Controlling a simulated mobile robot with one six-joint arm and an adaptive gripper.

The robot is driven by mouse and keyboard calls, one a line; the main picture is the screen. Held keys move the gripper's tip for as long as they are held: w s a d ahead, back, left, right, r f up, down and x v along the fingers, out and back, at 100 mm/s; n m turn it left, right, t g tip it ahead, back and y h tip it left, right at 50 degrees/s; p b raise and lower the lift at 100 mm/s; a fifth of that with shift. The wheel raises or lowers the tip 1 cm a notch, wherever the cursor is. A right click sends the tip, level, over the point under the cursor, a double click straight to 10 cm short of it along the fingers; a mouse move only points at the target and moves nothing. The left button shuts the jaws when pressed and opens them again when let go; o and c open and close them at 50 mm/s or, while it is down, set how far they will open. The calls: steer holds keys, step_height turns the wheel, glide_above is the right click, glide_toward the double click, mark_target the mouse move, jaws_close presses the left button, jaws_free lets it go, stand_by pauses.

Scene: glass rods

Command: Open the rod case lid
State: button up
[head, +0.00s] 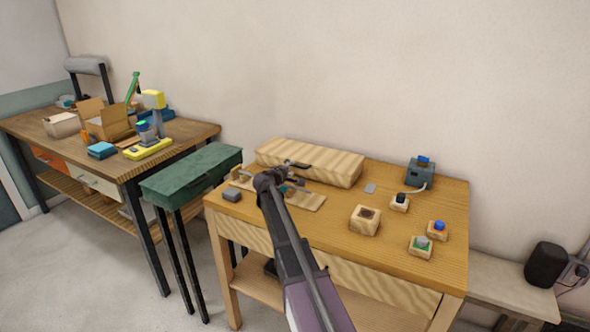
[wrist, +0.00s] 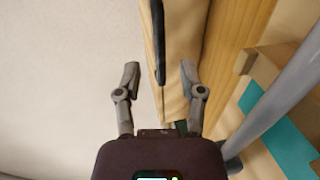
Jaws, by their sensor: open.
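The rod case is most likely the long pale wooden box (head: 325,162) at the back of the wooden table; its lid is closed. A dark handle (wrist: 158,38) on its front lies ahead of my fingers in the wrist view, beside the wooden face (wrist: 180,60). My gripper (wrist: 160,78) is open and empty. Its two fingers are spread to either side of the case's edge, with the handle just beyond the tips. In the head view my gripper (head: 293,170) is in front of the box's left part; its exact gap to the handle cannot be told.
A wooden rack (head: 305,200) with rods lies close under my arm. Small wooden blocks with knobs (head: 421,246), a wooden cup (head: 365,219) and a grey-blue device (head: 420,173) stand to the right. A green case (head: 190,178) stands left, beside a cluttered workbench (head: 60,130).

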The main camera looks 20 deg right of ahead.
mark_target(295, 166)
steer(key=shift+b+x, duration=0.35)
steer(key=shift+x, duration=1.85)
jaws_close()
